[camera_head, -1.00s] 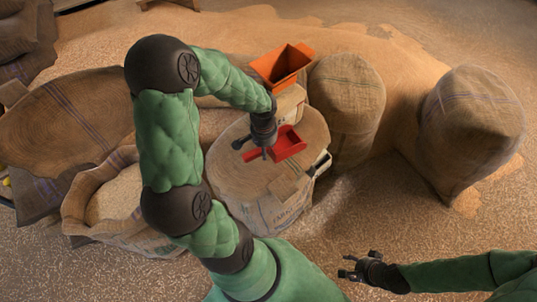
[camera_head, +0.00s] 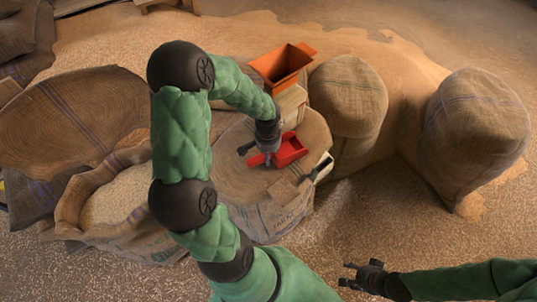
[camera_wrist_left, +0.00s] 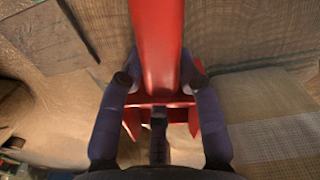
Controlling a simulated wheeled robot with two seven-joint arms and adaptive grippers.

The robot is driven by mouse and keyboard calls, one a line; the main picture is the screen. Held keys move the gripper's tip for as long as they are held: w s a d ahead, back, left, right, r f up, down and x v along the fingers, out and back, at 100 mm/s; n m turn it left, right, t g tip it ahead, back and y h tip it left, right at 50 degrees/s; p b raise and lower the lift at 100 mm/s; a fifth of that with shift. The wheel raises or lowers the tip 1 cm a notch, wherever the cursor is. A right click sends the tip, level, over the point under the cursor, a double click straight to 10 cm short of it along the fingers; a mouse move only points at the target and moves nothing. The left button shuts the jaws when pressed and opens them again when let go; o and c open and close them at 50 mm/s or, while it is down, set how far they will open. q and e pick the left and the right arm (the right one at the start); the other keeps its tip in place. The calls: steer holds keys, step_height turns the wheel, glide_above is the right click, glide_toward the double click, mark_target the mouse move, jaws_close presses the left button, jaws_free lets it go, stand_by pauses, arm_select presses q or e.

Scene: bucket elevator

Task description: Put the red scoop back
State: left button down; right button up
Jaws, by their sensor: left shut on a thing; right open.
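The red scoop (camera_head: 291,151) is on or just above the round, sack-covered top (camera_head: 240,182) in the middle of the head view. I cannot tell whether it touches that top. My left gripper (camera_head: 266,160) comes down over it from above and is shut on its handle. In the left wrist view, the red handle (camera_wrist_left: 157,45) runs between the fingers of the left gripper (camera_wrist_left: 160,82), and red edges show below them. My right gripper (camera_head: 352,276) is open and empty at the lower right, well away from the scoop.
An orange-red open bucket (camera_head: 283,68) stands behind the sack top, above a pale box (camera_head: 291,101). A small pale-edged container (camera_head: 322,168) sits at the top's right edge. Full sacks (camera_head: 347,95) stand right; an open grain sack (camera_head: 115,200) stands left.

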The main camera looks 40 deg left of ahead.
arm_select(q)
steer(key=c, duration=0.9)
jaws_free()
steer(key=shift+f, duration=0.15)
steer(key=shift+o, duration=0.2)
steer(key=shift+r, duration=0.3)
step_height(320, 180, up, 12)
steer(key=p, duration=0.5)
steer(key=shift+s+p, duration=0.15)
steer(key=shift+p, duration=0.15)
steer(key=shift+f, duration=0.15)
